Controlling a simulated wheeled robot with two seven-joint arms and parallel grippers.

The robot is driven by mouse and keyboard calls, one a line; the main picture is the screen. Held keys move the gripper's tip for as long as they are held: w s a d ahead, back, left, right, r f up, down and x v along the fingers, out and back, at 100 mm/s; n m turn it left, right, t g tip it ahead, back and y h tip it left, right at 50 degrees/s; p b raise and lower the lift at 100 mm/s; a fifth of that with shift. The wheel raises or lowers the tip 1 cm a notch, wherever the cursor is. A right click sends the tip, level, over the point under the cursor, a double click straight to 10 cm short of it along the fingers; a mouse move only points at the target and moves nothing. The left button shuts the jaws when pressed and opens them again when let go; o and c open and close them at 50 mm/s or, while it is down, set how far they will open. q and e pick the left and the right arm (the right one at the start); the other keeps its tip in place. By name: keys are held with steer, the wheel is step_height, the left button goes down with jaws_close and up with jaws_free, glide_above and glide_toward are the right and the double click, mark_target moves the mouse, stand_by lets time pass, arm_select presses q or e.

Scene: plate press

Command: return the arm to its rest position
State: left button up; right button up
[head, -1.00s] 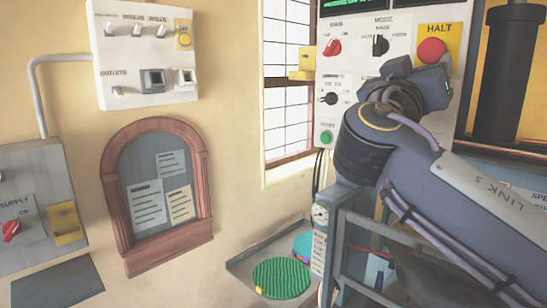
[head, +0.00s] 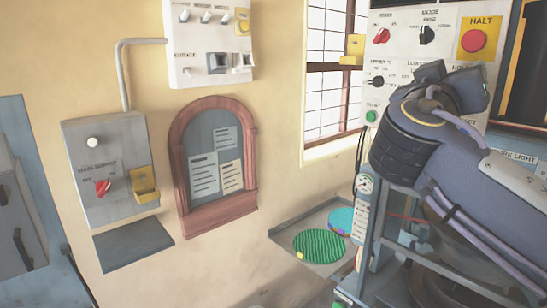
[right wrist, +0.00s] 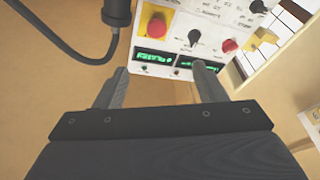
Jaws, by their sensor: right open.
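My right arm (head: 440,140) reaches in from the right in the head view, in front of the white control panel (head: 455,20). No fingertips can be made out there. In the right wrist view my right gripper (right wrist: 158,82) has its two fingers wide apart with nothing between them. Beyond the fingers the same control panel (right wrist: 188,22) shows upside down, with its green displays near the fingertips. I cannot tell how far the fingers are from the panel. My left gripper is not in view.
The panel carries a red HALT button (head: 473,40). A grey supply box (head: 105,165), a red-framed notice board (head: 215,165) and a white switch box (head: 208,35) are on the left wall. A green ribbed disc (head: 319,246) lies on a low tray (head: 283,232).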

steer(key=s+d+f+n+g+y, duration=0.1)
steer(key=s+f+g+y, duration=0.25)
steer(key=f, duration=0.75)
steer(key=s+d+f+n+g+y, duration=0.2)
steer(key=s+f+y, duration=0.15)
steer(key=f, duration=0.65)
steer(key=s+d+f+n+g+y, duration=0.15)
steer(key=s+f, duration=0.25)
steer(key=f, duration=0.7)
steer(key=s+a+f+m+g+y, duration=0.2)
steer(key=s+a+f+y, duration=0.7)
steer(key=f, duration=0.5)
steer(key=s+a+g, duration=0.1)
steer(key=s+a, duration=0.1)
steer(key=s, duration=0.1)
steer(key=shift+f, duration=0.35)
steer(key=shift+s+d+m, duration=0.1)
steer(key=shift+m, duration=0.15)
